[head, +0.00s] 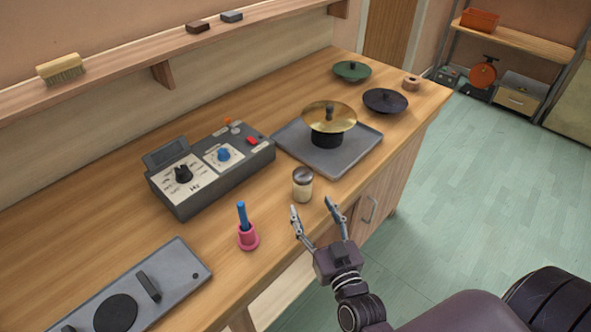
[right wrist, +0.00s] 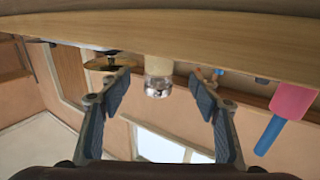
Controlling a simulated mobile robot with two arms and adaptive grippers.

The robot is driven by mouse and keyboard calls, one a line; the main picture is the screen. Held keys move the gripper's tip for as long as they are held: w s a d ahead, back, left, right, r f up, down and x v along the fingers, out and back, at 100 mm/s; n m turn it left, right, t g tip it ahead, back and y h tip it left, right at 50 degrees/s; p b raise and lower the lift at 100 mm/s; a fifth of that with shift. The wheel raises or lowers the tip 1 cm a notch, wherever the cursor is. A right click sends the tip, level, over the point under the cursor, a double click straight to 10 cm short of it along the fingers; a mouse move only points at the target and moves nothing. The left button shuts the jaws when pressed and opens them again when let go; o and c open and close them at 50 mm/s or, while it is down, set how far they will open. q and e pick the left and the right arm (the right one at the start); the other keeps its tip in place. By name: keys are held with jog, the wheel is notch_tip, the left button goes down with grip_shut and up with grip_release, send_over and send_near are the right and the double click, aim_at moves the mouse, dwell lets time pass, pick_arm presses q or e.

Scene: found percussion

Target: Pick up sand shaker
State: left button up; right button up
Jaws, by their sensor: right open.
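The sand shaker (head: 302,184) is a small clear jar of pale sand with a dark grey lid. It stands upright on the wooden workbench near its front edge. My right gripper (head: 312,207) is open and empty, at the front edge of the bench, with its fingertips pointing toward the shaker and just short of it. In the right wrist view, which looks upside down, the shaker (right wrist: 158,68) appears between the two open fingers (right wrist: 162,84), apart from both. My left gripper is not in view.
A pink holder with a blue handle (head: 247,235) stands left of the shaker. A grey tray (head: 355,163) with a brass cymbal (head: 330,117) lies behind it to the right. A control box (head: 210,170) stands behind left. A grey plate device (head: 190,275) lies front left.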

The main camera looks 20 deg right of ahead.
aim_at(306, 191)
jog(key=shift+w+d, duration=0.1)
jog(key=shift+w, duration=0.9)
jog(key=w, duration=0.1)
jog(key=w+r+p, duration=0.1)
jog(key=w+p, duration=0.1)
jog(key=shift+d+r, duration=0.2)
jog(key=shift+r, duration=0.05)
jog(key=shift+w+d+f, duration=0.1)
jog(key=shift+w, duration=0.5)
jog(key=shift+w+d+f, duration=0.1)
jog(key=shift+w, duration=0.8)
jog(key=c, duration=1)
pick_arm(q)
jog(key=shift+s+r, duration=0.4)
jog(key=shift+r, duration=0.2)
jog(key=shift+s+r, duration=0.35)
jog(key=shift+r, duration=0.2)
pick_arm(e)
jog(key=c, duration=0.4)
